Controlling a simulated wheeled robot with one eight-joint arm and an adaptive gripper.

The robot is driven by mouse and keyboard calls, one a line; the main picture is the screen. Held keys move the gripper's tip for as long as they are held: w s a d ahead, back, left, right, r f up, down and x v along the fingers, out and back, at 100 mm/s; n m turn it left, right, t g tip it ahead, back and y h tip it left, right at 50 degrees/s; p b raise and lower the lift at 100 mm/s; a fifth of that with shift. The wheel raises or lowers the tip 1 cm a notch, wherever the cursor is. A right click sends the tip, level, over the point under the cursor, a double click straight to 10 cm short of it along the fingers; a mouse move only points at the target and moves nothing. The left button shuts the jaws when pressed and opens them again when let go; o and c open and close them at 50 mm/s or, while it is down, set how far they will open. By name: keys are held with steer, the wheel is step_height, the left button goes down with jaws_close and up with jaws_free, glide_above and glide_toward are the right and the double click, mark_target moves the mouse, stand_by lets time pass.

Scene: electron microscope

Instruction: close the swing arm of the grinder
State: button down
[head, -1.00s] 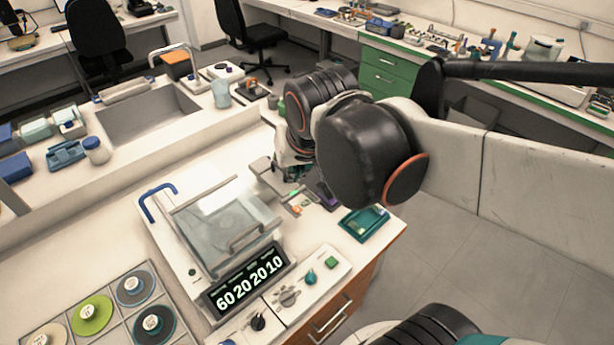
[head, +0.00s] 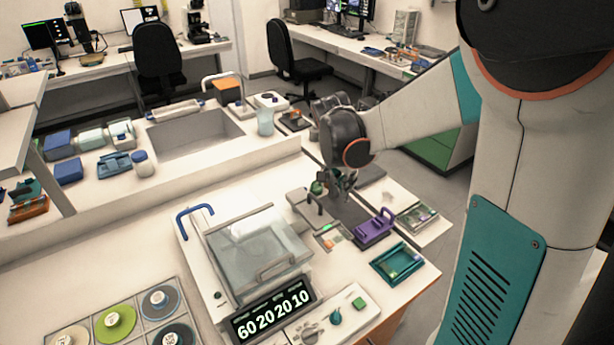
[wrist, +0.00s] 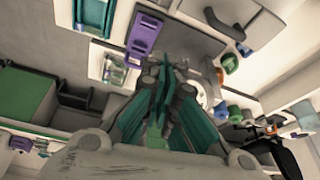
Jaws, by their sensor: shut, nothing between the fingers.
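The benchtop machine with the lit display (head: 274,312), which I take for the grinder, stands on the front bench in the head view. It has a clear cover (head: 255,245) with a grey handle, and a bent blue tube (head: 194,212) at its back left. A small grey device (head: 298,198) with a dark lever stands behind and right of it; it also shows at the top of the wrist view (wrist: 262,30). I cannot tell which part is the swing arm. My gripper (head: 350,187) is shut and empty, right of the grey device; its teal fingers meet in the wrist view (wrist: 165,80).
A purple tray (head: 374,228) and a teal tray (head: 399,262) lie near the bench's right edge. Coloured discs (head: 114,322) sit in a rack at front left. A sink (head: 192,137) and a clear beaker (head: 265,122) are farther back.

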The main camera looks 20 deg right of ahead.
steer(key=w+d+f+m+b, duration=0.1)
steer(key=d+f+b, duration=0.15)
steer(key=f, duration=0.45)
steer(key=w+d+f+m+b, duration=0.1)
steer(key=w+d+f+b, duration=0.1)
steer(key=d+f, duration=0.35)
steer(key=s+a, duration=0.1)
steer(key=a, duration=0.5)
steer(key=shift+s+f+g, duration=0.2)
steer(key=shift+f+g, duration=0.15)
steer(key=shift+g, duration=0.05)
steer(key=shift+a, duration=0.15)
